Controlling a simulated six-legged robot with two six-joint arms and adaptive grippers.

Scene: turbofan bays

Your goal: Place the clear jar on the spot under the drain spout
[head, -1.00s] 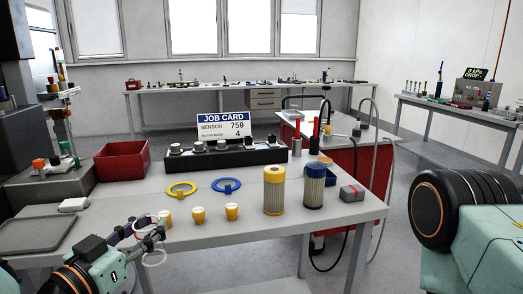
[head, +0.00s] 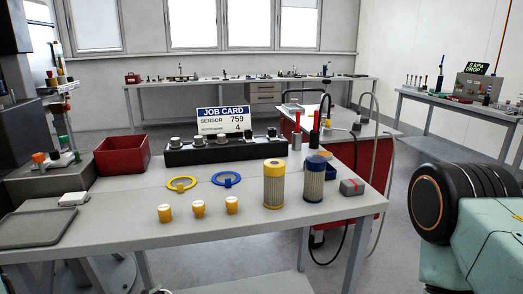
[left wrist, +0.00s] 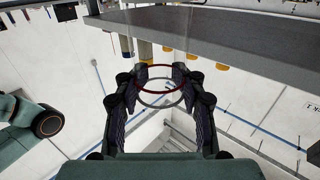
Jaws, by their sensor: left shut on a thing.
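My left gripper (left wrist: 160,92) shows in the left wrist view, its two dark fingers on opposite sides of the clear jar (left wrist: 160,104). The jar is see-through, so mostly its thin reddish and pale rings show between the fingers. The jar is held over the floor, apart from the grey table edge at the top of that view. In the head view the left gripper is out of frame, with only a small pale bit at the bottom edge. My right gripper is not in view. I cannot make out the drain spout or the spot under it.
The grey table (head: 120,232) holds a flat grey tray (head: 38,228), a red bin (head: 122,156), small yellow-and-white cups (head: 198,209), yellow (head: 274,184) and blue (head: 313,181) filters and two rings. A red cart (head: 366,170) with hoses stands behind.

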